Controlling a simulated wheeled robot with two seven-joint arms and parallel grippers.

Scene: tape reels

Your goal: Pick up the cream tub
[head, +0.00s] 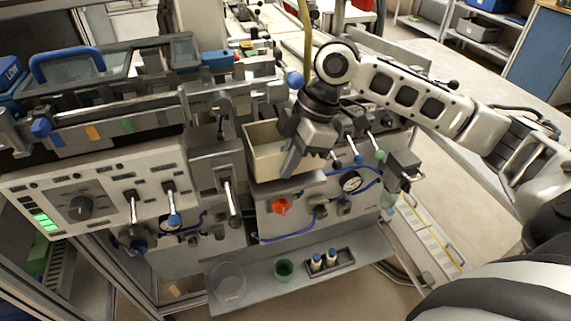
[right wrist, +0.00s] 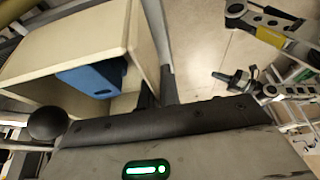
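The cream tub (head: 263,150) is an open-topped, box-shaped container in the middle of the head view, on the machine bench behind the front panel. My right gripper (head: 308,165) points down at the tub's right side and overlaps it in the picture. The gripper covers the tub's right part, so I cannot tell whether its fingers are apart, or touching or around the tub's wall. My left gripper is not in view.
A panel with a red knob (head: 281,207) and a gauge (head: 351,182) is below the tub. Levers stand close on both sides. A lower shelf holds a green cup (head: 284,269) and a small dark tray (head: 331,263) with bottles. Open floor lies at the right.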

